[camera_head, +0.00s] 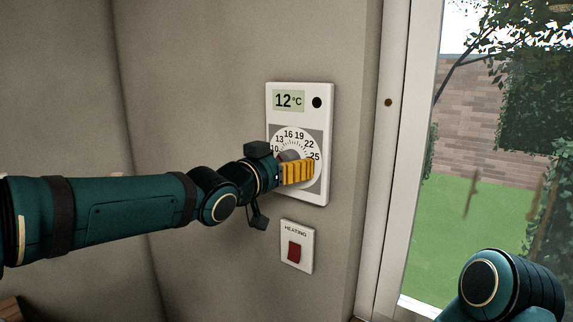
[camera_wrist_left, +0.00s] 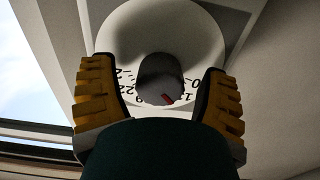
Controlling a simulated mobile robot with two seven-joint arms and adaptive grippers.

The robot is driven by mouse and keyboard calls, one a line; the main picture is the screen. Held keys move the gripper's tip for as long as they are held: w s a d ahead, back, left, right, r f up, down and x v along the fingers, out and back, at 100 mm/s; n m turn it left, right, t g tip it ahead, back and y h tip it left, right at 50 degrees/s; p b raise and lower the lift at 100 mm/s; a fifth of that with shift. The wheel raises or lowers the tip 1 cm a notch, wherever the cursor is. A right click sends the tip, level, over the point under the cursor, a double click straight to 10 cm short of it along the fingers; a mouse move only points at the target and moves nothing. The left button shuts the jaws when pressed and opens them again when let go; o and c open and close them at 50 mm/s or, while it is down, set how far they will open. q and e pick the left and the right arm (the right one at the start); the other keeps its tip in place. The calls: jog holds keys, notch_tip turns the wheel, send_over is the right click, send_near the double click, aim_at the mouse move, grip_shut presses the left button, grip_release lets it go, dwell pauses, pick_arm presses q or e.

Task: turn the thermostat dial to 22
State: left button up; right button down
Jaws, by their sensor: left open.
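The white thermostat (camera_head: 318,130) is on the wall in the head view, its display (camera_head: 288,101) reading 12°C. Its round dial scale (camera_head: 302,139) carries numbers from 10 to 25. My left gripper (camera_head: 298,171) is in front of the dial and hides its lower part. In the left wrist view the grey knob (camera_wrist_left: 159,76) stands between the open yellow fingers of my left gripper (camera_wrist_left: 158,82), with gaps on both sides. A red mark (camera_wrist_left: 167,98) on the knob points at the low-number side of the scale. My right gripper is out of view.
A heating switch plate (camera_head: 297,262) with a red rocker (camera_head: 294,251) is on the wall just below the thermostat. A window frame (camera_head: 390,170) stands to the right. My right arm shows at the lower right. The wall left of the thermostat is bare.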

pick_arm(q)
jog(key=c, duration=1.2)
jog(key=shift+m, duration=0.4)
jog(key=shift+c, duration=0.2)
jog(key=shift+f+m+b, duration=0.1)
jog(key=shift+m+b, duration=0.65)
jog(key=shift+m, duration=0.35)
jog(key=m+b, duration=0.2)
jog(key=m, duration=0.3)
jog(key=shift+a, duration=0.1)
jog(key=m+b, duration=0.1)
jog(key=m, duration=0.4)
jog(key=shift+m, duration=0.4)
jog(key=shift+r+m+b, duration=0.2)
jog(key=shift+m+b, duration=0.3)
jog(key=shift+m, duration=1.4)
